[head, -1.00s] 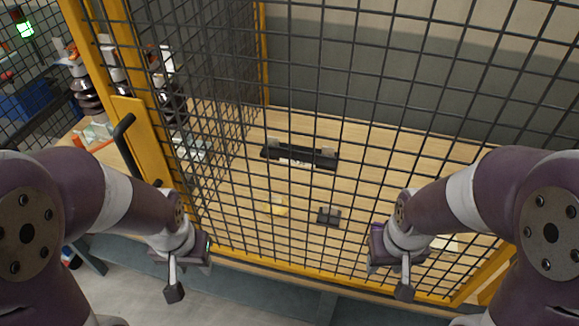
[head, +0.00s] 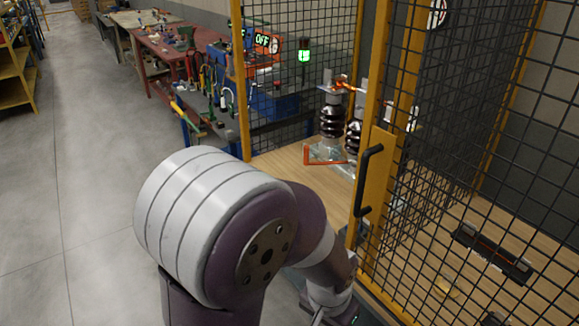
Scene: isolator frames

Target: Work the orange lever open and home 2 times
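An orange lever-like bar (head: 308,155) shows low at the left of the isolator (head: 333,120), which has dark ribbed insulators. The isolator stands on the wooden table behind the yellow door frame. More orange shows at its top (head: 345,87); I cannot tell how these parts join. My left gripper (head: 340,314) is at the bottom edge, outside the mesh, below and apart from the isolator. Its fingers are cut off or too small to read. My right gripper is out of view.
A yellow post with a black handle (head: 363,180) and black mesh (head: 450,190) stand right of the isolator. A display (head: 267,42) reads OFF beside a green lamp (head: 304,56). Left of the post the tabletop (head: 285,170) has no mesh in front. The floor at left is clear.

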